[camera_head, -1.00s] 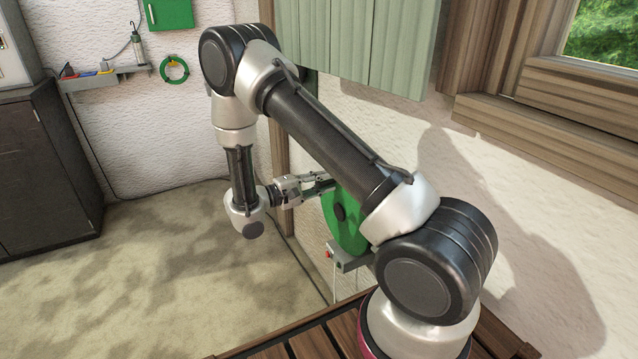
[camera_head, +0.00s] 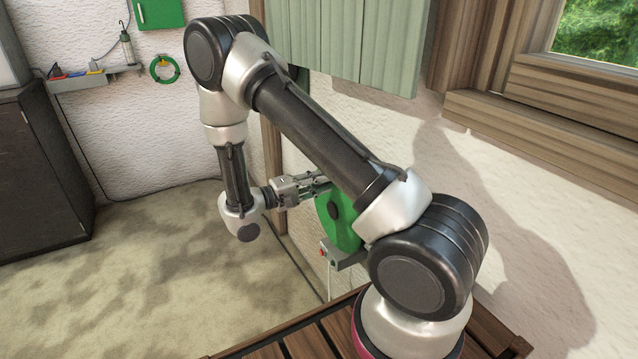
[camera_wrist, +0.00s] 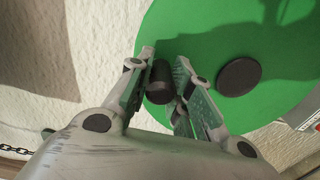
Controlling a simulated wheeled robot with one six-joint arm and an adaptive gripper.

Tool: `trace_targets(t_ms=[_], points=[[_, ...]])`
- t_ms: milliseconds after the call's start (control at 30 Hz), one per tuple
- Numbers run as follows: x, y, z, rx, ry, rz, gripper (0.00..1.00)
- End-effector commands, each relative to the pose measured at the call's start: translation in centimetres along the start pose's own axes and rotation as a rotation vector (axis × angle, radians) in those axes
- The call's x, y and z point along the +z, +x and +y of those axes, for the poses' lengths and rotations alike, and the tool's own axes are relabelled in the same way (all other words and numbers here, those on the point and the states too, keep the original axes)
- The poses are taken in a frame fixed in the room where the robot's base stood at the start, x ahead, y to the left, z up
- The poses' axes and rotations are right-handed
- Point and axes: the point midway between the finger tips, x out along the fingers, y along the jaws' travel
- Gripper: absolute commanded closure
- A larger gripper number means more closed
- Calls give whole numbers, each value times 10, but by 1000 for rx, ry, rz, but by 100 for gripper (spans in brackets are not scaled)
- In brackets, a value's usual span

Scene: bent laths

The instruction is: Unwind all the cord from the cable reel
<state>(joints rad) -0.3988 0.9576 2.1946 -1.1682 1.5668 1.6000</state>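The cable reel (camera_head: 338,228) is a green disc by the right wall, partly hidden behind my arm. Its dark round hub (camera_wrist: 239,77) shows in the wrist view. A short black crank knob (camera_wrist: 161,82) stands out from the disc left of the hub. My gripper (camera_wrist: 164,72) has one finger on each side of this knob and looks closed on it. In the head view my gripper (camera_head: 316,182) is at the reel's upper left. A thin pale line (camera_head: 329,281) hangs below the reel; I cannot tell whether it is cord. The wound cord is hidden.
A grey bracket (camera_head: 346,258) with a red button sits under the reel. A dark cabinet (camera_head: 40,170) stands at left. A shelf with tools (camera_head: 90,78) and a green ring (camera_head: 165,69) are on the back wall. The floor between is clear.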

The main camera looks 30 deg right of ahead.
Motion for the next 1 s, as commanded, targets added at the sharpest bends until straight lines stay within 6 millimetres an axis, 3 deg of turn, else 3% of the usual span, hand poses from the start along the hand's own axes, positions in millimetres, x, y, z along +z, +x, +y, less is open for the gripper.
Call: trace_targets(t_ms=[33, 133, 533, 1000], points=[[0, 0, -1, -1, -1, 1, 72], [0, 0, 0, -1, -1, 1, 56], [-1, -8, 0, 0, -1, 3, 56], [0, -102, -1, -2, 0, 4, 56]])
